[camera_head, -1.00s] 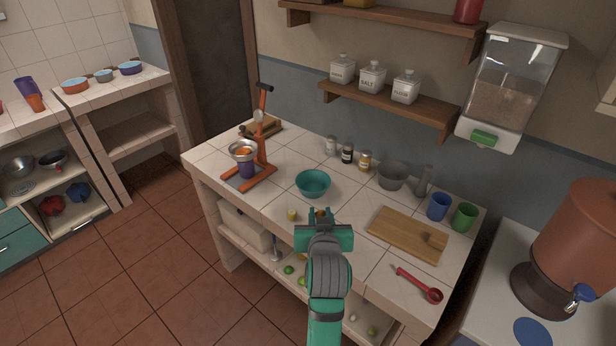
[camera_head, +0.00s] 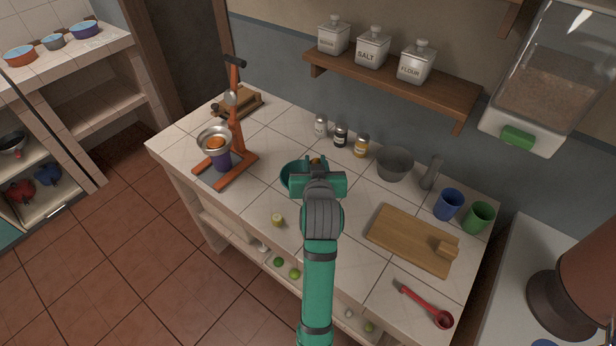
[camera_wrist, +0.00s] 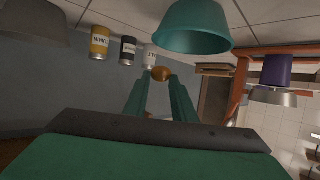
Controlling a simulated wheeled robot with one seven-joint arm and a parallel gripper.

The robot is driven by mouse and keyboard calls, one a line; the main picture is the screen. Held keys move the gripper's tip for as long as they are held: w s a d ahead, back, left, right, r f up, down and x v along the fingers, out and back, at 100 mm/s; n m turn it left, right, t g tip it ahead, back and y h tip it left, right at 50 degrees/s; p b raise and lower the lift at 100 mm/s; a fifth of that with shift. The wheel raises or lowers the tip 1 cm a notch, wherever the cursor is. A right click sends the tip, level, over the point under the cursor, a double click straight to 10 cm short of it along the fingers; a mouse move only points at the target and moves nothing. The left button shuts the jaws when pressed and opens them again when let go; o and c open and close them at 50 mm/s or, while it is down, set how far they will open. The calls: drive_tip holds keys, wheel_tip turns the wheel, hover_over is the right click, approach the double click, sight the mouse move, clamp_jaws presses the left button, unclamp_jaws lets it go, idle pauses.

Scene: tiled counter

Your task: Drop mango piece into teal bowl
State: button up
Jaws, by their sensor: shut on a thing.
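The mango piece (camera_head: 315,162) is a small orange-yellow lump between the fingertips of my gripper (camera_head: 317,170). My gripper is shut on it. The piece also shows at the fingertips in the wrist view (camera_wrist: 161,73), where the picture is upside down. The teal bowl (camera_head: 290,178) stands on the tiled counter just left of my gripper. My gripper hides its right part in the head view. In the wrist view the bowl (camera_wrist: 193,25) is at the top, right of the mango piece. The piece appears higher than the rim and apart from the bowl.
A small yellow-green piece (camera_head: 277,220) lies on the counter's front part. An orange press (camera_head: 235,130) holding a purple cup stands left. Several small jars (camera_head: 341,135) and a grey bowl (camera_head: 395,164) stand behind. A cutting board (camera_head: 405,240) lies right, with a red-handled tool (camera_head: 425,305) in front.

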drive_tip(key=a+f, duration=0.1)
drive_tip(key=f, duration=0.1)
drive_tip(key=a+f, duration=0.1)
drive_tip(key=a, duration=0.1)
drive_tip(key=shift+s+f, duration=0.15)
drive_tip(key=shift+f, duration=0.25)
drive_tip(key=shift+d+f, duration=0.1)
drive_tip(key=shift+d, duration=0.35)
drive_tip(key=o, duration=1.1)
drive_tip(key=v, duration=1.1)
drive_tip(key=shift+d, duration=0.15)
